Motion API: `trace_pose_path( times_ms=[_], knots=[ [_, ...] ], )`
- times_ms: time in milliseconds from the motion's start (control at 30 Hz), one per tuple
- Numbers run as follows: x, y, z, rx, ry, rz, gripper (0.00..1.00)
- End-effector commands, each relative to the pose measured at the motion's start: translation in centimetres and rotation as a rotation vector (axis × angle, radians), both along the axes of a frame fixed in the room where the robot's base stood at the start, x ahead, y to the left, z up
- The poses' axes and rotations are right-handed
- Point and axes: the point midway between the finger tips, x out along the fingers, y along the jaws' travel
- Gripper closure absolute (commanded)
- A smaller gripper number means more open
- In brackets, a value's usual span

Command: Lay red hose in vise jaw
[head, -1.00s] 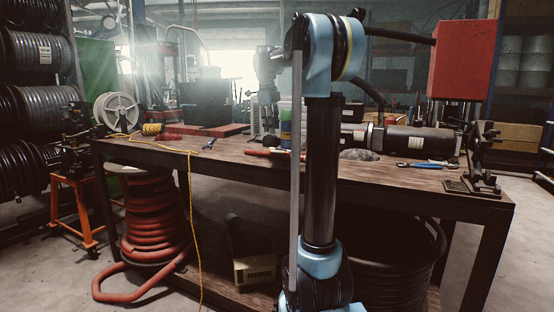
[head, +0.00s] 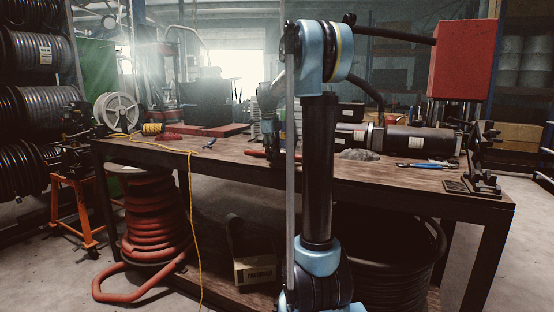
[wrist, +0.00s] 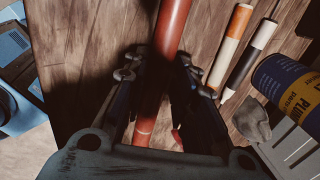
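The red hose (wrist: 172,28) lies on the wooden bench and runs between the two fingers of my gripper (wrist: 157,72) in the wrist view. The fingers are open, one on each side of the hose, with gaps showing. In the head view, a short end of the red hose (head: 256,153) shows on the bench; my arm hides the rest. My gripper (head: 269,150) is low over the bench there, its fingertips unclear. A black vise-like device (head: 480,168) stands at the bench's right end. Another dark clamping device (head: 75,142) sits on an orange stand at left; I cannot tell which is the vise.
In the wrist view, two markers (wrist: 232,40) (wrist: 249,58) and a blue can (wrist: 288,84) lie close right of my gripper. On the bench (head: 345,174) are a black cylinder machine (head: 415,141), blue-handled pliers (head: 415,165) and a grey rag (head: 358,154). The front middle is clear.

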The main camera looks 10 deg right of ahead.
Motion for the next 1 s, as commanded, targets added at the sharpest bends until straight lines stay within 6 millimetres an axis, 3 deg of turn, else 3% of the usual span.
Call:
trace_pose_path(
  times_ms=[333,433,467,800,1000],
  knots=[
    [0.1,-0.1,-0.7,0.000,0.000,0.000,0.74],
    [0.1,-0.1,-0.7,0.000,0.000,0.000,0.97],
    [0.1,-0.1,-0.7,0.000,0.000,0.000,1.00],
    [0.1,-0.1,-0.4,0.000,0.000,0.000,1.00],
    [0.1,-0.1,1.9,0.000,0.000,0.000,1.00]
  ],
)
